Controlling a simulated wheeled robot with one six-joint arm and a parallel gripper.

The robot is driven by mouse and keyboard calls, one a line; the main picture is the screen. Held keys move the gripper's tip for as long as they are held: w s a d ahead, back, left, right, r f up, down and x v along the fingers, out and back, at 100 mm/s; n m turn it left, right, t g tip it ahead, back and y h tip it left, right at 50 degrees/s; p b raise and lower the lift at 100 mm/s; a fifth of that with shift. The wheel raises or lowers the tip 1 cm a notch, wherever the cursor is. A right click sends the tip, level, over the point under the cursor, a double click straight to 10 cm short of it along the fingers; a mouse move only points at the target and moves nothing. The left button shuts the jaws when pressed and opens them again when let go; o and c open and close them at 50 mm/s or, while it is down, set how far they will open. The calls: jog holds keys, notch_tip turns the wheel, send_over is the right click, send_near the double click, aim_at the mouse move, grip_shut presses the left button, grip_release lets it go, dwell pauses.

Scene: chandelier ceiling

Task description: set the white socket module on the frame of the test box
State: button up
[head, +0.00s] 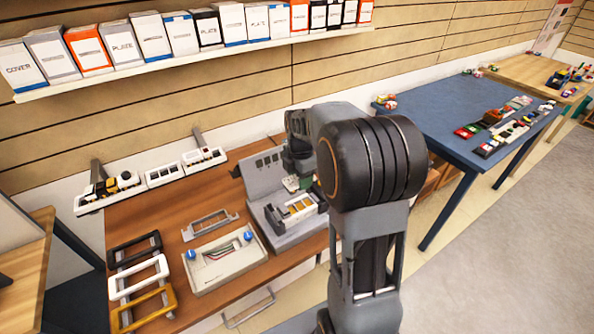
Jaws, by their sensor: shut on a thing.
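The test box (225,260) is a cream case on the brown desk, with blue knobs and coloured wires in its opening. A grey frame (209,226) lies at its back edge. My gripper (300,182) is mostly hidden behind my own arm, above the grey stand right of the box. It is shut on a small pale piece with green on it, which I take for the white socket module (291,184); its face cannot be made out. The gripper and piece are apart from the test box, to its right and farther back.
The grey stand (257,177) holds several modules in its tray. Black (134,248), white (139,278) and ochre (146,307) frames lie left of the box. White strips with modules (163,174) line the back. A shelf of boxes (200,57) hangs above.

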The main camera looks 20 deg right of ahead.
jog(key=shift+d+f+b, duration=0.15)
jog(key=shift+f+b, duration=2.45)
jog(key=shift+f, duration=0.75)
jog(key=shift+f, duration=0.25)
jog(key=shift+f+b, duration=0.35)
jog(key=shift+f, duration=0.1)
jog(key=shift+f, duration=0.2)
jog(key=shift+f+b, duration=0.35)
jog(key=shift+f, duration=0.05)
jog(key=shift+f, duration=0.15)
jog(key=o, duration=1)
